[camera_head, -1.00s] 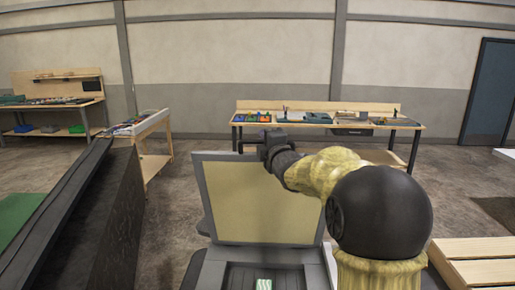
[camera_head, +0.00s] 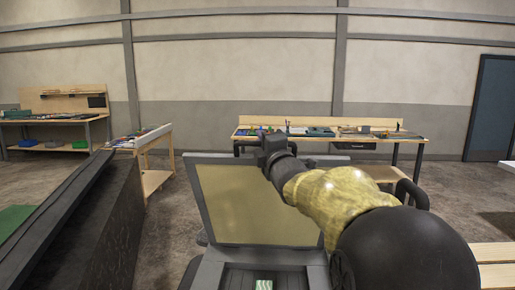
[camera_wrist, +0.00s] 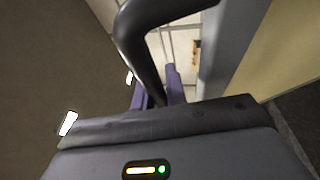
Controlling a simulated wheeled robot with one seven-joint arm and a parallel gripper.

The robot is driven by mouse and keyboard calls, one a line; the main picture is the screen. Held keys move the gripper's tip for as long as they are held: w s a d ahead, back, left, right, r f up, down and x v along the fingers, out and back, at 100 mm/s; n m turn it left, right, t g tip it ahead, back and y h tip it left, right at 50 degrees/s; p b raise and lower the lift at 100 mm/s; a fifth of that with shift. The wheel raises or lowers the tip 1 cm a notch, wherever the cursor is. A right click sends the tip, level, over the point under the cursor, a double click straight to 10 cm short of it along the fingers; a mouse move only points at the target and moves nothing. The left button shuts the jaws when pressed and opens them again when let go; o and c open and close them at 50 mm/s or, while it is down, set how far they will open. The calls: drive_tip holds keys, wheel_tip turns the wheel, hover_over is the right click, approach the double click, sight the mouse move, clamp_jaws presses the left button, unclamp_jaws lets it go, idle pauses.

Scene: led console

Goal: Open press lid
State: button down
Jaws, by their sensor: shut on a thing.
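The press lid (camera_head: 255,205) is a grey-framed panel with a beige inner face. In the head view it stands raised and tilted above the dark press base (camera_head: 278,279). My gripper (camera_head: 270,145) is at the lid's top edge, partly hidden by its own wrist. In the wrist view, my gripper's purple fingers (camera_wrist: 160,92) are closed at a dark curved handle bar (camera_wrist: 148,40). The grip contact is hard to see. The lid's grey frame and beige face (camera_wrist: 285,55) show at the right of that view.
A dark sloped structure (camera_head: 80,225) stands close on the left. A pale slatted wooden surface (camera_head: 495,265) is at the lower right. A long workbench (camera_head: 330,135) with small items stands behind the lid. Bare floor lies between.

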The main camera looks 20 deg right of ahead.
drive_tip(key=shift+s+f, duration=0.15)
drive_tip(key=shift+s, duration=0.05)
drive_tip(key=c, duration=1.4)
unclamp_jaws()
drive_tip(key=shift+c, duration=0.2)
drive_tip(key=b+v, duration=0.1)
drive_tip(key=v, duration=1.6)
drive_tip(key=shift+s+b, duration=0.25)
drive_tip(key=shift+b, duration=0.1)
